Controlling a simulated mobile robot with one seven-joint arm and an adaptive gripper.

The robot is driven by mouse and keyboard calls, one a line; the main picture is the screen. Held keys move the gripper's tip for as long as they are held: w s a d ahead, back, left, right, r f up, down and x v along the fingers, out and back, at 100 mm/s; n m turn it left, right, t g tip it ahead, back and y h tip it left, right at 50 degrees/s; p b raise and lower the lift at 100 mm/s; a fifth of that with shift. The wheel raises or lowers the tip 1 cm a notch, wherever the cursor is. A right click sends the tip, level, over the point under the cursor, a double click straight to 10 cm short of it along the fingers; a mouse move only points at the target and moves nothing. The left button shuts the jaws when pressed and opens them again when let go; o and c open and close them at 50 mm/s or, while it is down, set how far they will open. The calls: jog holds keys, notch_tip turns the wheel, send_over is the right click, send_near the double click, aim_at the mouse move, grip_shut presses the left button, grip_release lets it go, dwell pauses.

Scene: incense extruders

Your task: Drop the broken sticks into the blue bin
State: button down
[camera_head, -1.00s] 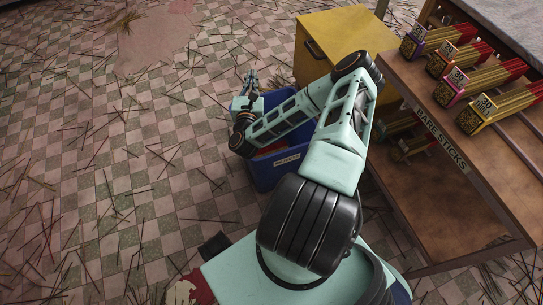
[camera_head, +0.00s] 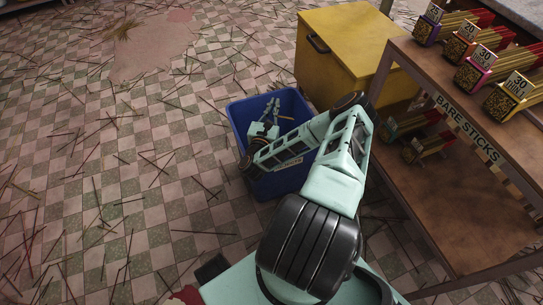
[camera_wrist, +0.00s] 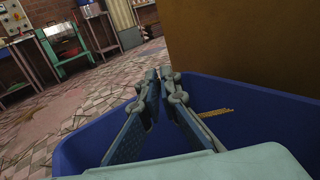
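The blue bin (camera_head: 238,122) stands on the tiled floor, left of the yellow cabinet. My gripper (camera_head: 273,100) is over the bin's mouth in the head view, with my forearm crossing its right side. In the wrist view, the bin's blue wall (camera_wrist: 80,152) surrounds the fingers on both sides. The fingers (camera_wrist: 160,75) point forward, with a narrow gap between their tips, and I see no stick between them. A few tan sticks (camera_wrist: 217,112) show beside the right finger, against the bin's inside. The bin's bottom is mostly hidden.
A yellow cabinet (camera_head: 345,50) stands right behind the bin. A wooden rack (camera_head: 450,215) labelled "BARE STICKS" stands at the right, with several stick bundles in holders. Many loose sticks (camera_head: 155,165) lie across the floor.

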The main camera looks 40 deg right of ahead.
notch_tip(320, 180, down, 3)
jog(key=shift+r+b, duration=0.2)
jog(key=shift+b, duration=0.4)
jog(key=c, duration=2.1)
grip_release()
jog(key=shift+r, duration=0.15)
notch_tip(320, 180, up, 10)
jog(key=shift+f, duration=0.1)
